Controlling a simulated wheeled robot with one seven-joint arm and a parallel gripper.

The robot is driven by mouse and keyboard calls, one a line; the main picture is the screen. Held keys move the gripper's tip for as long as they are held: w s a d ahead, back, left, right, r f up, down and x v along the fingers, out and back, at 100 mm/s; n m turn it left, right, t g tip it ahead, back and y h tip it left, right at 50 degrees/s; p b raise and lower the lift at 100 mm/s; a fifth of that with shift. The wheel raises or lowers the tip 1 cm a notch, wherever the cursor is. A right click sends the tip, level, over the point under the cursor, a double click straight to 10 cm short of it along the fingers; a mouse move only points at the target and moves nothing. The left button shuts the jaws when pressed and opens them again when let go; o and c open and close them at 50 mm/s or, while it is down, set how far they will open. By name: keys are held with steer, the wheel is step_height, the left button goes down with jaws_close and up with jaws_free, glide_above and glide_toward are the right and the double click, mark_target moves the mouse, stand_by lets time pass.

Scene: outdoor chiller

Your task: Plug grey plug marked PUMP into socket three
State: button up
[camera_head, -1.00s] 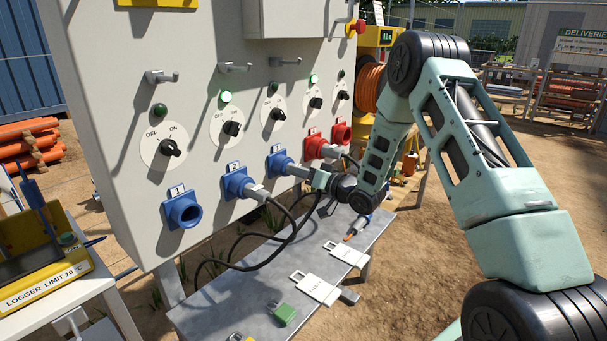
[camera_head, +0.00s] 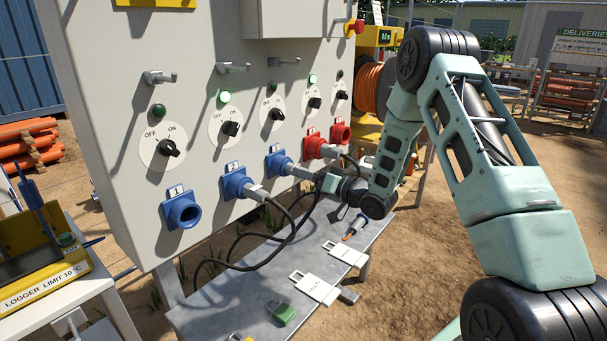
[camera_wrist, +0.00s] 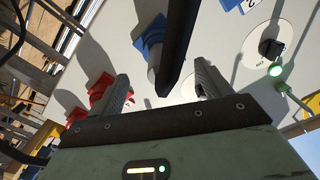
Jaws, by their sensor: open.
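Socket three (camera_head: 276,163) is blue and sits on the grey panel, just left of the red sockets. A grey plug (camera_head: 299,172) appears seated in it. In the wrist view a blue socket (camera_wrist: 151,30) has a grey plug body (camera_wrist: 152,74) in it. No PUMP marking is readable. My gripper (camera_head: 326,182) is just outward of the plug at socket three. In the wrist view my gripper (camera_wrist: 165,88) has its fingers wide apart, with no plug clamped between them. A thick black cable-like thing (camera_wrist: 181,40) crosses the space in front of them.
Socket two (camera_head: 234,183) holds another grey plug (camera_head: 257,191) with a black cable. Socket one (camera_head: 182,211) is empty. Red sockets (camera_head: 314,146) stand right of socket three. A metal shelf (camera_head: 235,302) below carries tags and a green block (camera_head: 281,312). Cables hang over it.

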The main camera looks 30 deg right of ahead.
steer(key=shift+v, duration=1.8)
steer(key=b+v, duration=0.2)
steer(key=v, duration=1.5)
steer(key=shift+s, duration=0.2)
steer(key=shift+r, duration=0.1)
